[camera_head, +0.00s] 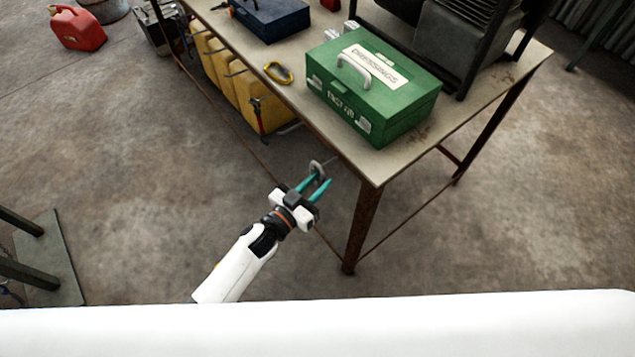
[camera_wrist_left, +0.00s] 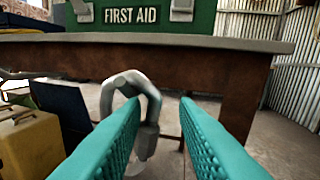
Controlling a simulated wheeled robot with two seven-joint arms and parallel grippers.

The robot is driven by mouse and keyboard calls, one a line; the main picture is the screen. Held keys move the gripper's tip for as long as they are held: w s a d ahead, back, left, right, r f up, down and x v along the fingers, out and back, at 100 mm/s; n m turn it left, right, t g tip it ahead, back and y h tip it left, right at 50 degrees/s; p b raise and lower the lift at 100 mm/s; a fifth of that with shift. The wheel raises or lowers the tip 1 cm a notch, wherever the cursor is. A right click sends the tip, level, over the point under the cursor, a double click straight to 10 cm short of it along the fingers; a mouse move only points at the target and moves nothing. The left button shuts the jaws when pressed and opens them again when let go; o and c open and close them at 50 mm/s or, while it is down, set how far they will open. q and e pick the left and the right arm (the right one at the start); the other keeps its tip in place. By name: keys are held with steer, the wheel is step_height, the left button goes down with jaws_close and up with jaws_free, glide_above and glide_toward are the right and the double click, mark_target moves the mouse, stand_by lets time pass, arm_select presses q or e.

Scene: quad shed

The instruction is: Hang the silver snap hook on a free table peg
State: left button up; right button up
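The silver snap hook (camera_head: 317,169) is just off the table's front edge, at my left gripper's fingertips. In the left wrist view the hook (camera_wrist_left: 131,82) shows its curved top upward, with its left side partly hidden by a teal finger. My left gripper (camera_head: 319,182) has its fingers apart, with a clear gap between them in the left wrist view (camera_wrist_left: 160,105). The hook's lower part is by the left finger; contact is unclear. A thin pale peg (camera_head: 330,160) seems to run from the table edge toward the hook; whether it passes through is unclear. My right gripper is out of view.

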arm_select(q)
steer(key=shift+w+a+r, duration=0.15)
steer(key=shift+w+a, duration=0.1)
steer(key=s+d+v, duration=0.1)
steer(key=v, duration=1.1)
steer(key=s+a+f+n+g+y, duration=0.1)
steer(key=s+a+f+y, duration=0.25)
steer(key=f, duration=0.55)
steer(key=s+a+f+n+g+y, duration=0.25)
steer(key=a+f, duration=0.25)
steer(key=f, duration=0.4)
steer(key=s+a+f+n+g+y, duration=0.1)
steer(key=s+a+f+y, duration=0.1)
steer(key=a+f+y, duration=0.45)
steer(key=s+f+g, duration=0.2)
steer(key=s+f, duration=0.2)
steer(key=s, duration=0.3)
steer(key=s+a+f+g, duration=0.1)
steer(key=s+f+g, duration=0.2)
steer(key=s+f, duration=0.2)
steer(key=s+a+f+g, duration=0.1)
steer(key=s+f, duration=0.4)
steer(key=s, duration=0.6)
steer(key=shift+n+g+b, duration=0.3)
steer(key=shift+n+g, duration=0.05)
steer(key=shift+g, duration=0.4)
